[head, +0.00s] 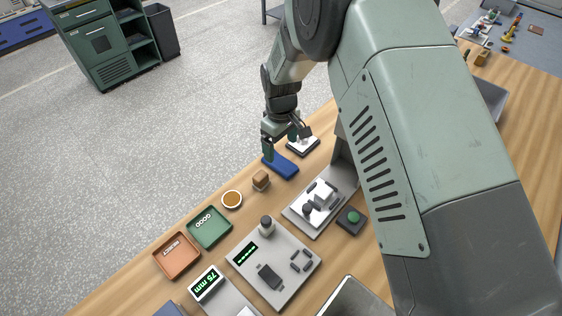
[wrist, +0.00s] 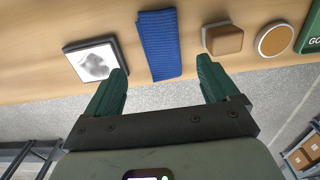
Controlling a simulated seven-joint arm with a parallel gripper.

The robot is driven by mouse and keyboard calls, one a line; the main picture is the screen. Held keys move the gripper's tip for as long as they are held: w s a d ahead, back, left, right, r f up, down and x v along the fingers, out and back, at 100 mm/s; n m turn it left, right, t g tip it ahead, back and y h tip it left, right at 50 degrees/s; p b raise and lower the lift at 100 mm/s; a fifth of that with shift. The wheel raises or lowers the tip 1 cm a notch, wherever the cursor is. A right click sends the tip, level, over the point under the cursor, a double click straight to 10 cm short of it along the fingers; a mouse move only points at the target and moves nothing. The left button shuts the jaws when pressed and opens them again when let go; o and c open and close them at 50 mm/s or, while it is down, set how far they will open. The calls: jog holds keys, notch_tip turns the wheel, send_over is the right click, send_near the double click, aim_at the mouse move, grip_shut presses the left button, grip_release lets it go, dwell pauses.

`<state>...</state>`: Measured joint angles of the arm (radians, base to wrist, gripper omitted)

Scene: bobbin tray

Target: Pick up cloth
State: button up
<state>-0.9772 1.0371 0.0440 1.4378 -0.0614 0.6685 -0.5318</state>
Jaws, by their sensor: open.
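The blue folded cloth (head: 281,166) lies on the wooden bench near its left edge. In the wrist view the cloth (wrist: 158,44) lies beyond and between my two green fingers, apart from them. My gripper (head: 279,148) is open and empty, and it appears above the bench edge by the cloth in the head view. In the wrist view my gripper (wrist: 160,84) has its fingers spread wide. The exact height over the cloth is hard to tell.
A dark-framed white pad (wrist: 92,60) and a wooden block (wrist: 222,39) flank the cloth. A round amber dish (head: 232,199), a green tray (head: 209,227) and an orange tray (head: 177,255) stand along the edge. A grey fixture (head: 320,211) stands to the right.

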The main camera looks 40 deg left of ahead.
aim_at(280, 161)
jog(key=shift+s+f, duration=0.1)
jog(key=shift+f, duration=3.1)
jog(key=shift+c, duration=0.3)
jog(key=c, duration=1.1)
jog(key=shift+o, duration=0.2)
notch_tip(280, 161, up, 10)
